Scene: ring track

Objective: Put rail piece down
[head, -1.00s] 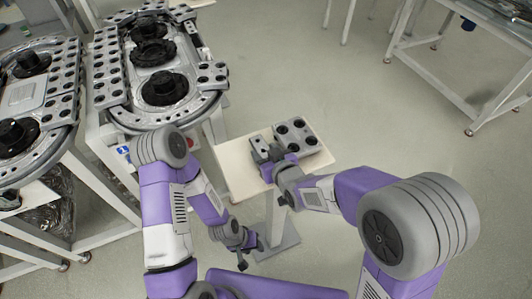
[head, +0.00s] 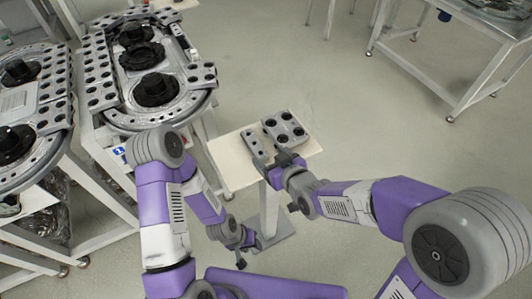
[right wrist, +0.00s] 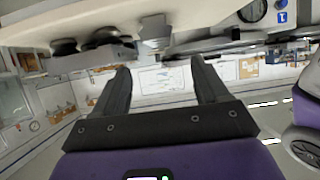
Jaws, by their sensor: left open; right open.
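A narrow grey rail piece (head: 255,146) with holes lies on the small cream table (head: 225,165). A wider grey rail piece (head: 285,130) with several dark round holes lies just right of it. My right gripper (head: 284,158) is at the table's near edge, beside the rail pieces; in the right wrist view (right wrist: 160,76) its fingers are spread with nothing between them. Dark undersides of pieces (right wrist: 92,46) show above the fingers there. My left gripper (head: 243,243) hangs low, below the table's near side, open and empty.
A ring track (head: 155,115) with black round parts stands on a white frame at the upper left, with another track (head: 35,100) further left. A metal-framed table (head: 460,50) stands at the upper right. The floor between is clear.

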